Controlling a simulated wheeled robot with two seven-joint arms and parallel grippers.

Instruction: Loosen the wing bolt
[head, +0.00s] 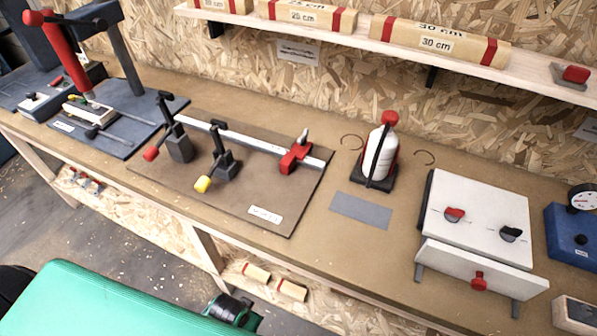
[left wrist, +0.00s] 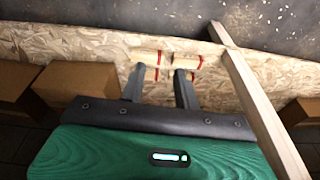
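A red clamp block (head: 295,157) sits on the light rail (head: 240,136) of the brown board on the bench. A small grey piece (head: 303,137) stands up from its top; it may be the wing bolt, but it is too small to tell. My left gripper (left wrist: 160,85) shows in the left wrist view with its two dark fingers apart and nothing between them. It points toward the area below the bench, well away from the clamp block. Its fingertips do not show in the head view. My right gripper is in neither view.
Two toggle clamps (head: 178,142) (head: 222,163) stand on the board (head: 215,188). A red-handled press (head: 60,50) stands left. A white bottle (head: 380,155) and a white box with knobs (head: 475,215) stand right. Wooden blocks (head: 257,272) lie below the bench.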

